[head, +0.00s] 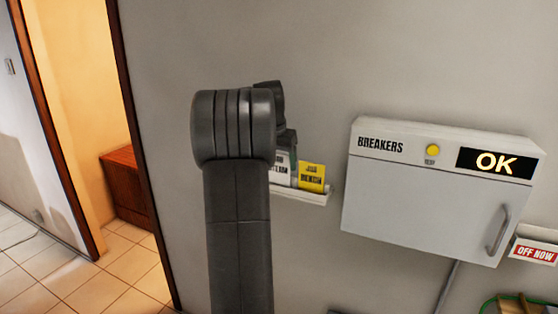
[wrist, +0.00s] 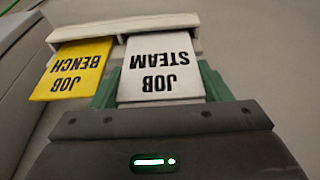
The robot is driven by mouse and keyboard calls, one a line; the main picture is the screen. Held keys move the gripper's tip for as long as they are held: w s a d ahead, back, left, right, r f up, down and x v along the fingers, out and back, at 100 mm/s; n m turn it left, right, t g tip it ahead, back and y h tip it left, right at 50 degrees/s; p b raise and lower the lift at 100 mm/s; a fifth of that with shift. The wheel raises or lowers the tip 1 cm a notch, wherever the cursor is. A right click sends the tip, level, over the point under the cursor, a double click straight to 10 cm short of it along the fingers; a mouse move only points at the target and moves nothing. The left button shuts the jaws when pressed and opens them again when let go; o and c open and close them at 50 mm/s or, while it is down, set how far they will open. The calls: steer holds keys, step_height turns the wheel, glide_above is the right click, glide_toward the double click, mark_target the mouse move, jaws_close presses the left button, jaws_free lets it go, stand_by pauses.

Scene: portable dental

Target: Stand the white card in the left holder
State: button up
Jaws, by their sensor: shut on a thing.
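The white card, lettered JOB STEAM, shows in the wrist view (wrist: 162,75) and partly in the head view (head: 283,164). My gripper (wrist: 157,84) is shut on it, with green fingers at its two side edges. The card's far end is at the white wall ledge (wrist: 125,30), left of the breaker box in the head view (head: 308,196). I cannot tell whether the card rests in the ledge. In the head view my arm hides most of the gripper and the ledge's left part.
A yellow JOB BENCH card (head: 312,177) stands in the same ledge, right beside the white card. The BREAKERS box (head: 425,195) has a yellow button and an OK display. A red OFF NOW label (head: 536,252) sits in a white holder at the far right. A doorway opens left.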

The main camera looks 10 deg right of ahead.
steer(key=shift+f, duration=0.55)
steer(key=o, duration=1.1)
steer(key=shift+c, duration=0.2)
steer(key=v, duration=1.3)
steer(key=shift+r+b, duration=0.35)
steer(key=shift+r, duration=0.05)
steer(key=x, duration=1.3)
steer(key=shift+f, duration=0.3)
steer(key=shift+r+p, duration=0.2)
steer(key=shift+p, duration=0.1)
